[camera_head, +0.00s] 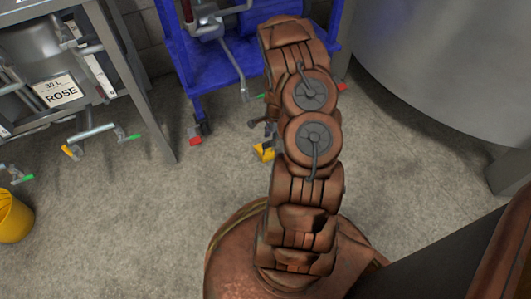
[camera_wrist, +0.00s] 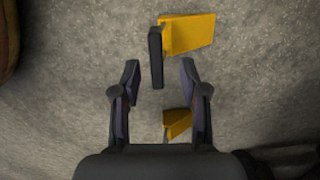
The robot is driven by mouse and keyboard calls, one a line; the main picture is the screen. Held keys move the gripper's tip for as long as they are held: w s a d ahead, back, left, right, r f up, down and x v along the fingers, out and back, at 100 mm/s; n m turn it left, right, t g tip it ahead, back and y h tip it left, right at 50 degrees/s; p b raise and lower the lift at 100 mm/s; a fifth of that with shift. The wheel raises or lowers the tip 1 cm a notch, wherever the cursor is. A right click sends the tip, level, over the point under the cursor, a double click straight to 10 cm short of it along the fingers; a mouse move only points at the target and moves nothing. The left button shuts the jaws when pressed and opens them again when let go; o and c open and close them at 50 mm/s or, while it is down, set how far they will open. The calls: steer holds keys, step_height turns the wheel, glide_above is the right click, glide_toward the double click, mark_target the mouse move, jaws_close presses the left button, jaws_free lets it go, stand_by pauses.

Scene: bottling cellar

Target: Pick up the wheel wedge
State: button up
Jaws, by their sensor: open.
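A yellow wedge-shaped block (camera_wrist: 188,35) lies on the concrete floor at the top of the wrist view, with a dark upright bar (camera_wrist: 156,57) at its left edge. A second, smaller yellow piece (camera_wrist: 177,123) shows lower down, near the gripper's base; I cannot tell whether the two pieces are joined. In the head view, yellow (camera_head: 264,152) shows on the floor just left of my arm, partly hidden by it. My gripper (camera_wrist: 160,68) is open, its fingers on either side of the dark bar's lower end, holding nothing. I cannot tell its height above the floor.
A blue cart (camera_head: 222,75) on casters stands behind my arm. A large grey tank (camera_head: 440,65) is at right. A steel stand with a "ROSE" sign (camera_head: 61,91) is at left, near a yellow bucket (camera_head: 14,217). Floor between stand and arm is mostly clear.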

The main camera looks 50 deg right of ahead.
mark_target(268, 147)
steer(key=f+b, duration=0.1)
steer(key=f, duration=0.1)
steer(key=a+f+b, duration=0.1)
steer(key=f+b, duration=0.1)
steer(key=f, duration=0.1)
steer(key=shift+a, duration=0.1)
steer(key=shift+c, duration=0.3)
jaws_close()
